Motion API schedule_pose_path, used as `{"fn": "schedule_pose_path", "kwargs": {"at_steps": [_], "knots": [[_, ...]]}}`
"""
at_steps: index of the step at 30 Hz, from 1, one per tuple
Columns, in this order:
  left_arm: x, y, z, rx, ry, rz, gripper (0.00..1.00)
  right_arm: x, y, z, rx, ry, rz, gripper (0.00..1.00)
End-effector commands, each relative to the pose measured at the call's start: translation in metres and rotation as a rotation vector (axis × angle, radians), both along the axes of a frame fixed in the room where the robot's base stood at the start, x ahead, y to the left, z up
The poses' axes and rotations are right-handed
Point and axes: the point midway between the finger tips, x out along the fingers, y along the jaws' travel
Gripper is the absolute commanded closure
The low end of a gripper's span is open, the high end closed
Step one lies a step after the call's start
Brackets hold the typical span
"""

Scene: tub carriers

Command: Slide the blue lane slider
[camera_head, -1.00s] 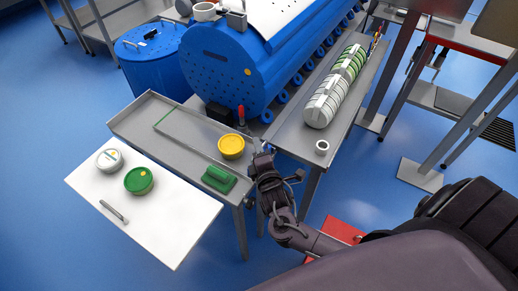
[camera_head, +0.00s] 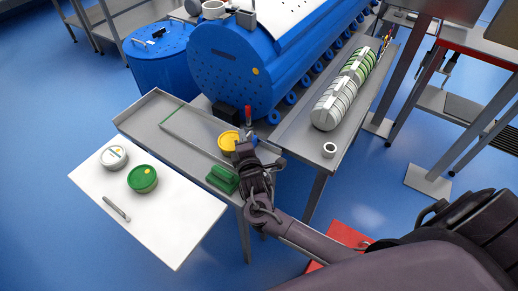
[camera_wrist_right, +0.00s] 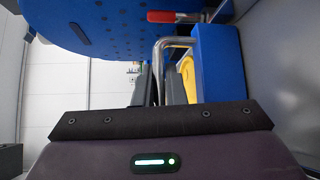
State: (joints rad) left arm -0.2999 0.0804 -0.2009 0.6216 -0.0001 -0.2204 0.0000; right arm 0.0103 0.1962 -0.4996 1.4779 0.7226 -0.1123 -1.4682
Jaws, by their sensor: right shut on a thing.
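The blue lane slider (camera_wrist_right: 220,62) shows in the right wrist view as a blue block with a bent metal handle (camera_wrist_right: 163,58). In the head view only a small blue part near the gripper may be it; the arm hides the rest. My right gripper (camera_head: 246,150) is at the right end of the grey tray table, beside the yellow tub. In the wrist view its fingers (camera_wrist_right: 162,86) are shut on the slider's metal handle. My left gripper is not in view.
The yellow tub (camera_head: 228,141) stands close to my gripper, partly hidden. A green block (camera_head: 222,180) lies in front. The white board (camera_head: 160,222) holds a green tub (camera_head: 142,179) and a white tub (camera_head: 113,157). A big blue drum (camera_head: 225,75) and a red-tipped lever (camera_head: 248,114) stand behind.

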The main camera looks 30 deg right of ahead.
Motion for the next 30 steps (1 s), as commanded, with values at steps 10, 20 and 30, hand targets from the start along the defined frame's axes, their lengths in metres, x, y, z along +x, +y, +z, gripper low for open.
{"fn": "schedule_pose_path", "kwargs": {"at_steps": [10, 20, 30], "knots": [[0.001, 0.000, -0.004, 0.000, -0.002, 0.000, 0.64, 0.013, 0.009, -0.002, -0.001, 0.007, 0.002, 1.00], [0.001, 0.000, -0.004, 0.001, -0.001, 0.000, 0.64, 0.013, 0.009, -0.001, -0.002, 0.005, 0.002, 0.68], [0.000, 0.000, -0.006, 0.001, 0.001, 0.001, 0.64, 0.003, 0.011, 0.000, -0.001, 0.004, 0.002, 0.68]]}}
